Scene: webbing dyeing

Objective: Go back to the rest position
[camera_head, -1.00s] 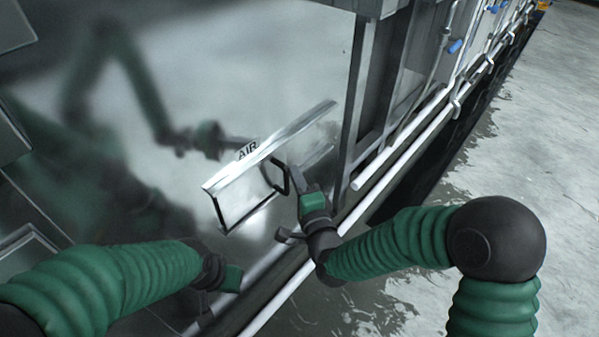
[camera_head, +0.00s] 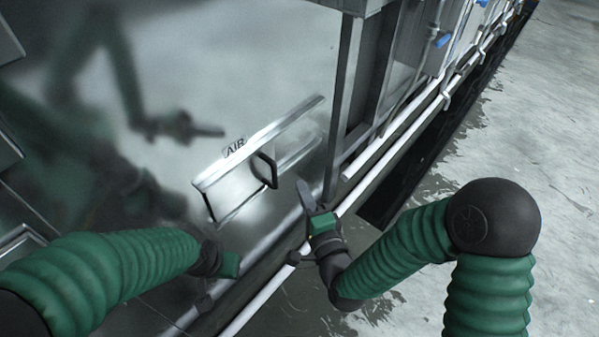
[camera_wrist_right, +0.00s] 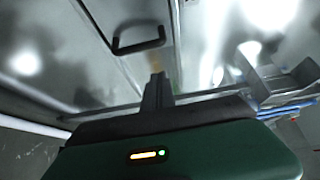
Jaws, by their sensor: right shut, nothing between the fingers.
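My right gripper (camera_head: 304,193) is shut and empty in the head view. It is apart from the black handle (camera_head: 264,170) of the small metal hatch marked AIR (camera_head: 225,185), to the right of it. The hatch sits in the shiny metal panel. In the right wrist view the shut fingers (camera_wrist_right: 156,82) point at the panel, below the black handle (camera_wrist_right: 138,40). My left arm comes in from the lower left. Its green-and-black end (camera_head: 228,264) shows low in front of the panel, but its fingers cannot be made out.
The large reflective metal panel (camera_head: 230,60) mirrors my arms. White pipes (camera_head: 405,120) run along the machine's lower edge, with a blue valve handle (camera_head: 443,41) farther back. The wet concrete floor (camera_head: 540,130) on the right is open.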

